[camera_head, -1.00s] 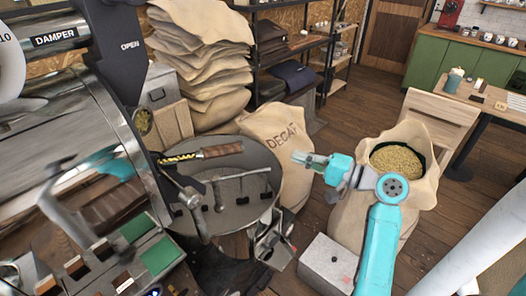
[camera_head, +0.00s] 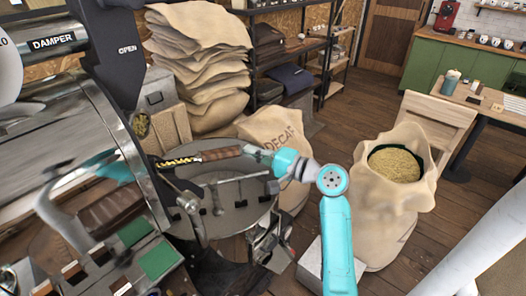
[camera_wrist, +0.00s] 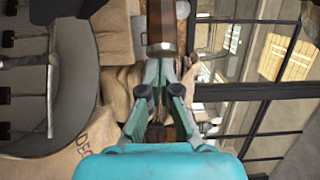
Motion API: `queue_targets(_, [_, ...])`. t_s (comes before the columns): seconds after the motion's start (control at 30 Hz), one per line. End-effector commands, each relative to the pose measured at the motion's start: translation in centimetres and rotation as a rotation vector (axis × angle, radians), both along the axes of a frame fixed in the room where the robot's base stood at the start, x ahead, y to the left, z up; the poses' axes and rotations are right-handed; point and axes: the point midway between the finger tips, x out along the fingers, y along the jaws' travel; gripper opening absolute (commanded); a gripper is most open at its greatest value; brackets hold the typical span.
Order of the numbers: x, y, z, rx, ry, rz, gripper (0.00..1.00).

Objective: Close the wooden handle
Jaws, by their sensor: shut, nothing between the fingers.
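The wooden handle (camera_head: 221,153) is a brown bar on a rod with yellow-and-black marking, reaching right from the roaster front over the round cooling tray (camera_head: 228,222). My gripper (camera_head: 246,150) is just right of the handle's free end, shut and empty. In the wrist view the handle (camera_wrist: 162,22) comes down from the top with its end close to my fingertips (camera_wrist: 166,68). I cannot tell whether they touch.
A DECAF sack (camera_head: 286,130) stands behind my gripper. An open sack of beans (camera_head: 420,195) stands at right. Stacked sacks (camera_head: 200,60) are behind the tray. The roaster drum (camera_head: 60,125) fills the left. Open floor (camera_head: 345,130) lies behind the sacks.

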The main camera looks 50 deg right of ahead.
Motion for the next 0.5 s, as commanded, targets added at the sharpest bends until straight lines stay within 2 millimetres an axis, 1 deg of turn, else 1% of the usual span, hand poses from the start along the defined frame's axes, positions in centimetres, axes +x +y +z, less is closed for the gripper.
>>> queue_targets(0.37, [0.09, 0.2, -0.01, 0.0, 0.0, -0.001, 0.0])
queue_targets(0.5, [0.5, 0.87, -0.04, 0.0, 0.001, 0.001, 0.0])
